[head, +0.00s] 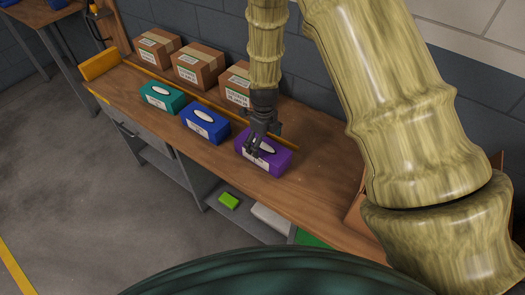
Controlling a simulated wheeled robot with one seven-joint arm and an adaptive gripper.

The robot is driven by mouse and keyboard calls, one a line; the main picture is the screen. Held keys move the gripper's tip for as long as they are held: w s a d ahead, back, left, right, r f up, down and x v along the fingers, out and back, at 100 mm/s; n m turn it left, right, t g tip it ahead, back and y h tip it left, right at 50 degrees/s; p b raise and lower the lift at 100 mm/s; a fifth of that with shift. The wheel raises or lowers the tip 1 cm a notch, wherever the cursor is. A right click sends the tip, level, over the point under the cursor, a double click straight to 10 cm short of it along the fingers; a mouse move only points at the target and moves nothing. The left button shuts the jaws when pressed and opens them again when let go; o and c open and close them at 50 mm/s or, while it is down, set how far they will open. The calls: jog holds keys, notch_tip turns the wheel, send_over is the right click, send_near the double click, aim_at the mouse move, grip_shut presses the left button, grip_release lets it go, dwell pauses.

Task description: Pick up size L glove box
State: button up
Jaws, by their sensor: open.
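Three glove boxes stand in a row along the front of the wooden workbench (320,205). They are a teal box (176,103), a blue box (218,125) and a purple box (277,160). Each has a white oval opening on top and a white label on its front. The size letters are too small to read, so I cannot tell which box is size L. My gripper (253,150) is open and points down at the left part of the purple box, covering some of its top. I cannot tell whether the fingers touch it.
Several cardboard boxes (198,67) stand behind the glove boxes, past a yellow strip. My arm hides part of the right one. A green item (229,200) lies on the lower shelf.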

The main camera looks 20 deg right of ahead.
aim_at(263, 145)
jog(key=shift+a+f+p, duration=0.15)
jog(key=shift+f+p, duration=0.7)
jog(key=shift+f, duration=1.5)
jog(key=c, duration=1.4)
jog(key=shift+r, duration=0.1)
jog(key=shift+c, duration=0.2)
